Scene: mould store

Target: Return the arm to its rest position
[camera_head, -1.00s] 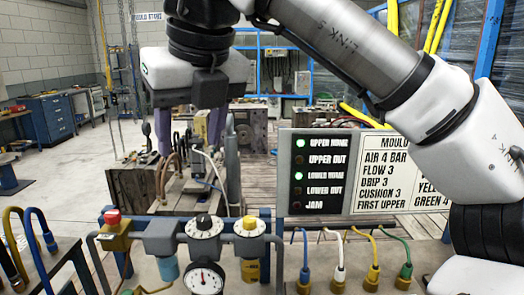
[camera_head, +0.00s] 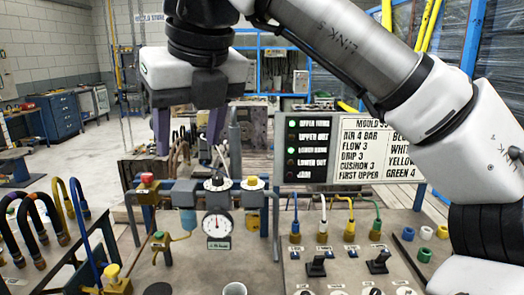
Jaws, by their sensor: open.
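My gripper (camera_head: 188,140) hangs from my arm at the upper left of the head view, pointing down. Its two purple-grey fingers stand apart with nothing between them. My arm bends from the right edge up over the top of the view to the gripper. The gripper appears above and behind the pipe row with the gauge; its true distance from it is hard to tell. No rest mark or cradle shows.
The bench below carries a pressure gauge (camera_head: 218,225), coloured hoses, black switches (camera_head: 316,266) and loose coloured rings (camera_head: 425,254). Open floor (camera_head: 60,150) lies at the left, with a blue cabinet (camera_head: 52,120) behind.

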